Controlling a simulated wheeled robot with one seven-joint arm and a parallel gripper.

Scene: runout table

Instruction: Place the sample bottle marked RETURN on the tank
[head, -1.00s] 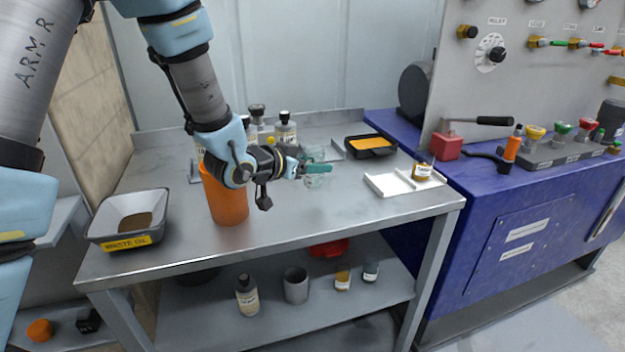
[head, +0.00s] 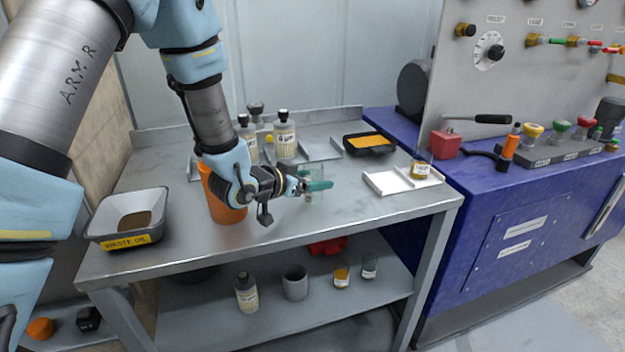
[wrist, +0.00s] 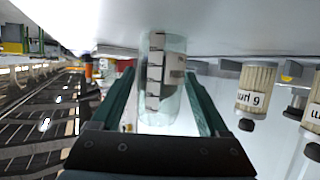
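My gripper (head: 312,187) is low over the grey bench, its teal fingers reaching right. In the wrist view the fingers (wrist: 163,108) are apart, one on each side of a clear glass vessel (wrist: 163,80) with pale label strips. Contact with the glass cannot be told. In the head view the glass (head: 311,170) is partly hidden by the fingers. I cannot read RETURN on any bottle. The blue unit (head: 490,195) at right may be the tank; no marking confirms it.
An orange container (head: 222,195) stands close beside my wrist. Pale labelled bottles (head: 284,138) stand behind; a black tray (head: 370,144) lies at the back. The white tray (head: 395,182) is right, a waste oil bin (head: 128,218) left. The lower shelf (head: 220,318) holds several containers.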

